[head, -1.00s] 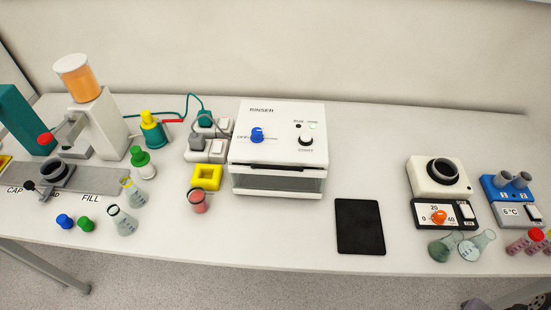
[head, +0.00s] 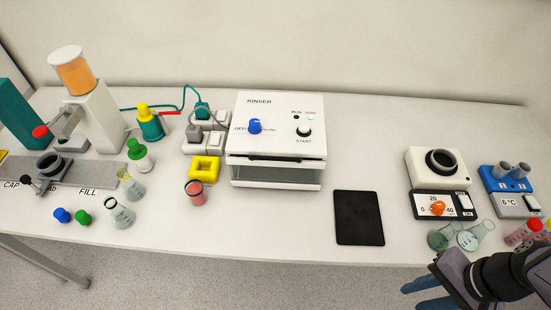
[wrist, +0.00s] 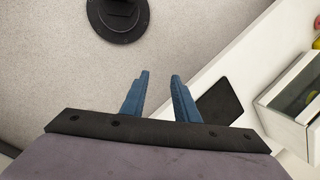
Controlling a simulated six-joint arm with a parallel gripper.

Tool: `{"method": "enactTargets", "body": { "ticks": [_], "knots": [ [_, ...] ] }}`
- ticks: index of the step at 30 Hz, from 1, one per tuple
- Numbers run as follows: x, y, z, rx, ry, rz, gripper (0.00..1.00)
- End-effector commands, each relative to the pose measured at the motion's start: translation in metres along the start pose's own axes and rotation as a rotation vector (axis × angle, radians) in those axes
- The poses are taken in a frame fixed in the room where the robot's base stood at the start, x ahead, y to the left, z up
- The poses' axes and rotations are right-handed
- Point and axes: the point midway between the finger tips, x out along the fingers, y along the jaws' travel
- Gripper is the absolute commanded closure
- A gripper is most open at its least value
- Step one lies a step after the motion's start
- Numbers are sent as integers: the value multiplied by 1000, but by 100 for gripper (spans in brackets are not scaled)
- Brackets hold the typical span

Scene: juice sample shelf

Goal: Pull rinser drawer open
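The rinser (head: 280,115) is a white box with a blue knob and a START button, at the middle of the table in the head view. Its drawer (head: 276,178) is the lower front part, with a dark handle bar (head: 276,158) along its top. The drawer looks shut. The rinser also shows in part at the right edge of the wrist view (wrist: 290,120). My gripper (head: 411,295) has blue fingers and is at the lower right, off the table's front edge, well away from the drawer. In the wrist view its fingertips (wrist: 160,75) are apart with nothing between them.
A black pad (head: 358,218) lies right of the rinser. Two flasks (head: 475,236) stand at the front right, near my arm. The table directly before the drawer is clear.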

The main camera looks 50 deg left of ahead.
Motion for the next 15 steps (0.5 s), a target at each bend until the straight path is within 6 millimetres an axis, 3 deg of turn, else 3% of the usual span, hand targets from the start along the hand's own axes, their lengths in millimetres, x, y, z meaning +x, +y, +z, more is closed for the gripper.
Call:
{"method": "enactTargets", "body": {
  "ticks": [3, 9, 12, 15],
  "knots": [
    [16, -72, -2, 8, -112, -165, 72],
    [22, -205, 4, 20, -302, -476, 72],
    [19, -265, 10, 22, -389, -625, 72],
    [13, -310, 14, 24, -453, -747, 72]
  ]
}}
